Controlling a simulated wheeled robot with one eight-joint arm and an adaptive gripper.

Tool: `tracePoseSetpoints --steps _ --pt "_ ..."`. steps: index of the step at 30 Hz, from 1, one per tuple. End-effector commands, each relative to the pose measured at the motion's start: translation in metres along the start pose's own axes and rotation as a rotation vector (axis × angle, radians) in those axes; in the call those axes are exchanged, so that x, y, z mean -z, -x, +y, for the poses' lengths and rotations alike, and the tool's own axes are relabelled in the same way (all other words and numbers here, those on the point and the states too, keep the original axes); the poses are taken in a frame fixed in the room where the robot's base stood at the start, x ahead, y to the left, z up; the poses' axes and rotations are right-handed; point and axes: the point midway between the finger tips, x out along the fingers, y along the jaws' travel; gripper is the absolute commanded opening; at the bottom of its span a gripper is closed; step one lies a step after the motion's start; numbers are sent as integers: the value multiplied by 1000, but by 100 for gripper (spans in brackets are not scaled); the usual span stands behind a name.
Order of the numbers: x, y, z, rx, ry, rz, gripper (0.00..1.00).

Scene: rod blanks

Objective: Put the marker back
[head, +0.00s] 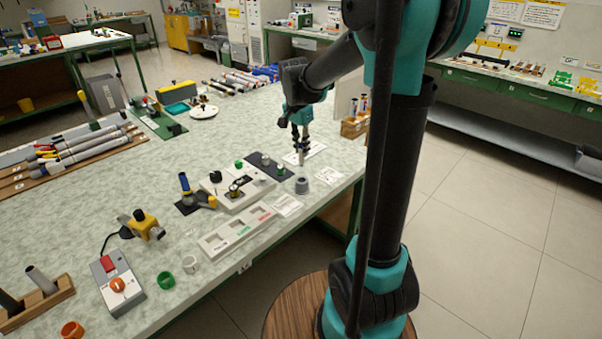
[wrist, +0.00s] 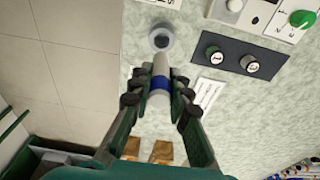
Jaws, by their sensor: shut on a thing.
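My gripper (wrist: 158,92) is shut on a marker (wrist: 159,86), a pale grey cylinder with a blue band, held between the two fingers. In the head view my gripper (head: 300,142) is above the bench near its right edge, and the marker's grey lower end (head: 300,157) points down over a white printed card (head: 314,150). I cannot tell whether the marker touches the card. A wooden holder (head: 350,129) with upright pieces stands to the right of my gripper, partly behind my arm; wooden blocks (wrist: 162,151) also show beyond the fingers in the wrist view.
A grey round cup (head: 302,186) stands close in front of the marker; it also shows in the wrist view (wrist: 161,38). A dark plate with knobs (head: 259,160) lies to the left. A white tray with compartments (head: 237,230) is nearer. The bench edge is close on the right.

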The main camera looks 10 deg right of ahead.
Motion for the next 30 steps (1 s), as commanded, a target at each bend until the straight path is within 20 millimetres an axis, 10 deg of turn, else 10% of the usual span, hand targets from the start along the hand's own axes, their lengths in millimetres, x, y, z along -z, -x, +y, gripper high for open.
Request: tracePoseSetpoints --steps 19,30 --pt "-11 -90 0 0 0 0 0" --pt "-12 -97 0 0 0 0 0"
